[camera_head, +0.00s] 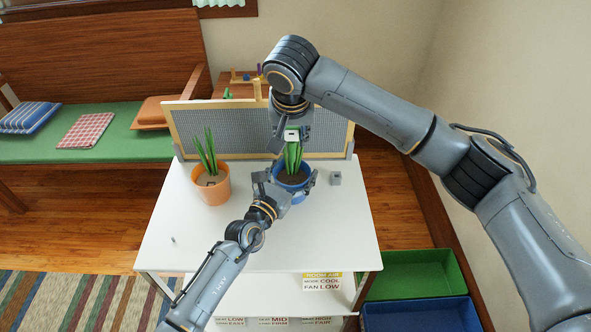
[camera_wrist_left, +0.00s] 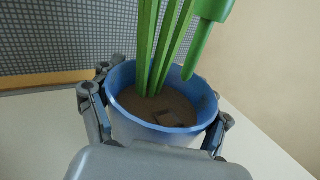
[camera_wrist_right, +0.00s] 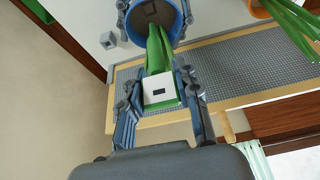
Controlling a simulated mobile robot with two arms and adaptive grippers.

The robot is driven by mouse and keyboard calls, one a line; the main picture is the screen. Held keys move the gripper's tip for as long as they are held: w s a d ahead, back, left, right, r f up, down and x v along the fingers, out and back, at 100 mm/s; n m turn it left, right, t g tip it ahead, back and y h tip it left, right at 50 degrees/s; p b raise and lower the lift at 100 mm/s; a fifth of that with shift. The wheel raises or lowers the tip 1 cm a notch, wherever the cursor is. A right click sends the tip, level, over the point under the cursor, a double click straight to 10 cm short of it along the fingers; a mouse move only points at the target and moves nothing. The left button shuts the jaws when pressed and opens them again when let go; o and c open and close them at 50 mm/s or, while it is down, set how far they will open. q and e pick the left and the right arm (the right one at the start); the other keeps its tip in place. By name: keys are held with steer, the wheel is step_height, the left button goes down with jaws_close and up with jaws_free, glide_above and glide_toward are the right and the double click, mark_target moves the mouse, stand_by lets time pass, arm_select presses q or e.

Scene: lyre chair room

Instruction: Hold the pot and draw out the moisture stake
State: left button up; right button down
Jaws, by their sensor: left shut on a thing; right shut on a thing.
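The blue pot (camera_head: 291,194) stands on the white table with green leaves and brown soil in it. My left gripper (camera_head: 285,181) is shut around its sides; the left wrist view shows a finger on each side of the pot (camera_wrist_left: 163,132). The moisture stake, green with a white head (camera_wrist_right: 158,90), is held in my right gripper (camera_wrist_right: 160,100), which is shut on it above the pot (camera_head: 291,134). In the left wrist view the stake's pointed green end (camera_wrist_left: 196,55) hangs clear above the soil, and a dark square hole (camera_wrist_left: 174,118) shows in the soil.
An orange pot (camera_head: 212,190) with leaves stands to the left on the white table (camera_head: 185,235). A small grey block (camera_head: 335,178) is right of the blue pot. A grey mesh screen (camera_head: 230,130) runs along the back. Green (camera_head: 415,272) and blue (camera_head: 425,314) bins are at lower right.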

arm_select(q)
steer(key=o, duration=1.3)
steer(key=shift+o, duration=0.2)
steer(key=shift+s+a, duration=0.1)
steer(key=v, duration=1.1)
steer(key=shift+s+a, duration=0.2)
steer(key=shift+s, duration=0.15)
